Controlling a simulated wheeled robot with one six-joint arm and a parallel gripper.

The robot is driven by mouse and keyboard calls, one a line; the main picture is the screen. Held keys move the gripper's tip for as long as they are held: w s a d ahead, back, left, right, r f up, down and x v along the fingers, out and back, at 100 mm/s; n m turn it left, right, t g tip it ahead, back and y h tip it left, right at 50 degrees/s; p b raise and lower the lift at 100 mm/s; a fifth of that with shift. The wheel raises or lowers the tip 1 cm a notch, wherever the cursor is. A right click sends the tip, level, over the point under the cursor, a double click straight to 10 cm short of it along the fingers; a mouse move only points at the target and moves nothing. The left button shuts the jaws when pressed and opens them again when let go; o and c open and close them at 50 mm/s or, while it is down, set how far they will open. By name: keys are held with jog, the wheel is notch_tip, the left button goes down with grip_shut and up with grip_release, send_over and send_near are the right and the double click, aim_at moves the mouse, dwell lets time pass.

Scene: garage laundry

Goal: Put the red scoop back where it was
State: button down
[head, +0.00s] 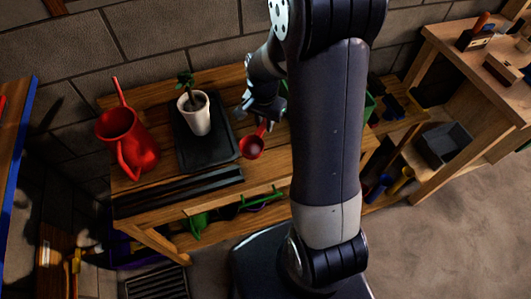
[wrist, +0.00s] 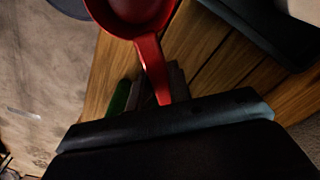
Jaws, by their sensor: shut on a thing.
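The red scoop (head: 252,146) shows in the head view over the right part of the wooden bench, just right of the black tray. In the wrist view the scoop (wrist: 140,12) has its bowl at the top and its handle running down to my gripper (wrist: 160,95). My gripper (head: 265,118) is shut on the scoop's handle. My arm hides part of the bench to the right. I cannot tell whether the scoop touches the bench top.
On the wooden bench (head: 150,190), a black tray (head: 222,152) holds a white pot (head: 195,118) with a plant. A red watering can (head: 128,142) stands at the left. Green tools (head: 198,224) sit on the lower shelf. Another wooden bench (head: 460,65) stands at the right.

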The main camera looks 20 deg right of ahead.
jog(key=shift+f+p, duration=0.7)
jog(key=shift+f, duration=4.25)
jog(key=shift+f, duration=0.15)
jog(key=c, duration=1.3)
grip_release()
notch_tip(320, 180, up, 12)
jog(key=shift+s+a+r+b, duration=0.1)
jog(key=shift+r+b, duration=0.1)
jog(key=shift+b, duration=0.75)
